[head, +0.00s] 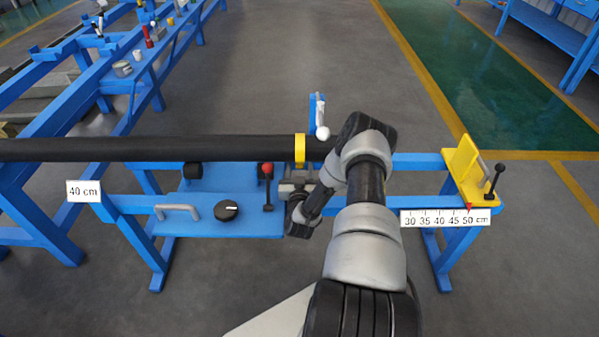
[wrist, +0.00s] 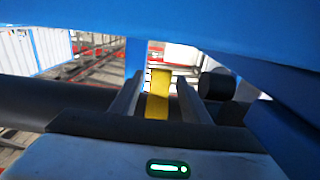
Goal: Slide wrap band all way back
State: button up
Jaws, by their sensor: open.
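The wrap band is a yellow ring (head: 300,148) around a long black tube (head: 130,149), near the tube's right end in the head view. My gripper (head: 298,187) is at the near side of the tube, just below the band, and is partly hidden by my own arm. In the wrist view, the two fingers of my gripper (wrist: 160,85) stand apart. A yellow strip (wrist: 158,100), which looks like the band, shows between them. I cannot tell whether either finger touches it. The tube's right end is hidden behind my arm.
A red-knobbed lever (head: 267,172) stands just left of my gripper. A white-knobbed lever (head: 322,130) rises behind the tube. A yellow stop plate (head: 460,168) and a ruler marked 30 to 50 cm (head: 445,218) are at right. A 40 cm sign (head: 84,191) hangs at left.

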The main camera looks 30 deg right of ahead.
jog(key=p+v, duration=0.6)
jog(key=v, duration=1.1)
jog(key=shift+a+p, duration=0.2)
jog(key=shift+p, duration=0.15)
